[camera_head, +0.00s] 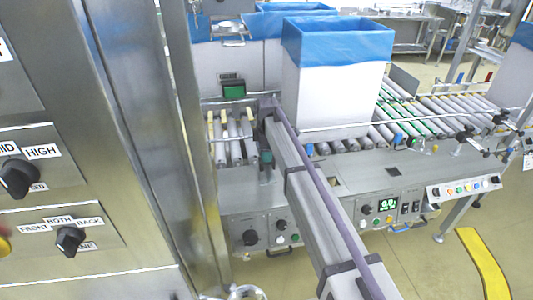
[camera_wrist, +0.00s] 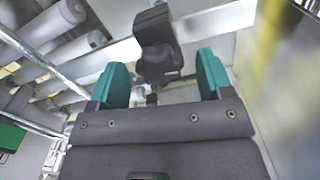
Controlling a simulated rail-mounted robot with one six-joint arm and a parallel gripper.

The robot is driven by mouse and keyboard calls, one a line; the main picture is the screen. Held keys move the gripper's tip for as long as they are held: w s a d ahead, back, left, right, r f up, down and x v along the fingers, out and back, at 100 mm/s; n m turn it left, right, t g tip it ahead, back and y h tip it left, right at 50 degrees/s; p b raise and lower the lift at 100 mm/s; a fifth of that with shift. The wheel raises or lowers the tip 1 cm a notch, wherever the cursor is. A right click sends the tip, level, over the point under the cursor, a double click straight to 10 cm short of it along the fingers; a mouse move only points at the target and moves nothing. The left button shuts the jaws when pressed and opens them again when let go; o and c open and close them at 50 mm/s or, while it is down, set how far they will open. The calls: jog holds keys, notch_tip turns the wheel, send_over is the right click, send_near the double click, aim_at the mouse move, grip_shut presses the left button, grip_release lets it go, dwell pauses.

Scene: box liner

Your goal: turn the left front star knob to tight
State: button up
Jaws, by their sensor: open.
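A dark knob-like part (camera_wrist: 157,52) shows at the upper middle of the wrist view, on a dark stem or clamp by a pale metal rail. I take it for the star knob, but its lobes and setting cannot be made out. My gripper (camera_wrist: 163,64) is open, with one teal fingertip on each side of the dark part in the picture. Gaps show between the part and both fingertips; whether it lies at fingertip depth cannot be told. In the head view the knob cannot be picked out.
A white box with a blue liner (camera_head: 335,85) stands on the roller conveyor (camera_head: 425,105). Control panels with knobs (camera_head: 385,207) line the front. A steel cabinet with selector knobs (camera_head: 70,240) fills the left. In the wrist view, rollers (camera_wrist: 70,50) lie at upper left.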

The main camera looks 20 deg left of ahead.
jog(key=c, duration=0.9)
